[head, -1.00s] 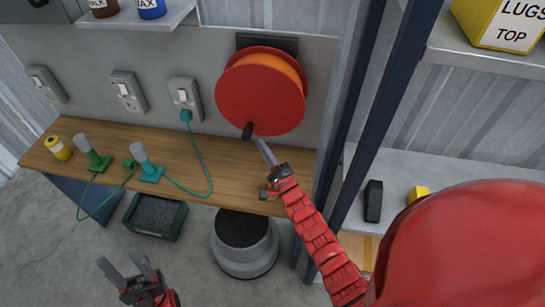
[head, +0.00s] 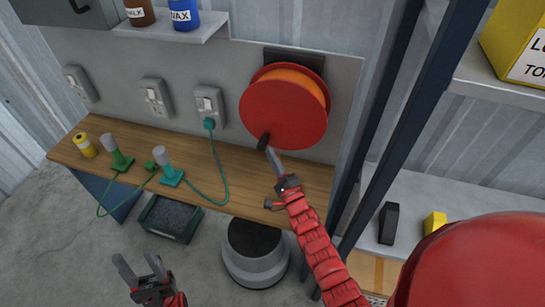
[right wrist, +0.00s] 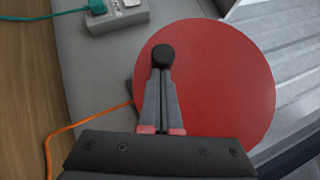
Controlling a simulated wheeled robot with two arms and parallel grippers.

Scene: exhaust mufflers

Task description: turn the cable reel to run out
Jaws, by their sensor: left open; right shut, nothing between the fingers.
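The cable reel (head: 284,116) is a red disc with orange cable (head: 302,80) wound behind it, mounted on the wall panel. A black crank knob (head: 263,141) sticks out at its lower left. My right gripper (head: 271,155) is shut, its fingertips at the knob, touching or nearly so. In the right wrist view, the knob (right wrist: 162,53) shows just beyond the closed fingertips (right wrist: 162,74), in front of the red disc (right wrist: 218,80). An orange cable end (right wrist: 75,128) runs out to the left. My left gripper (head: 134,259) is open and empty, low over the floor.
Below the reel is a wooden bench (head: 235,168) with green and teal fittings and a yellow spool (head: 84,145). A teal plug (head: 209,124) sits in a socket. A dark post (head: 385,130) stands right of the reel. A round grey bin (head: 255,255) stands below.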

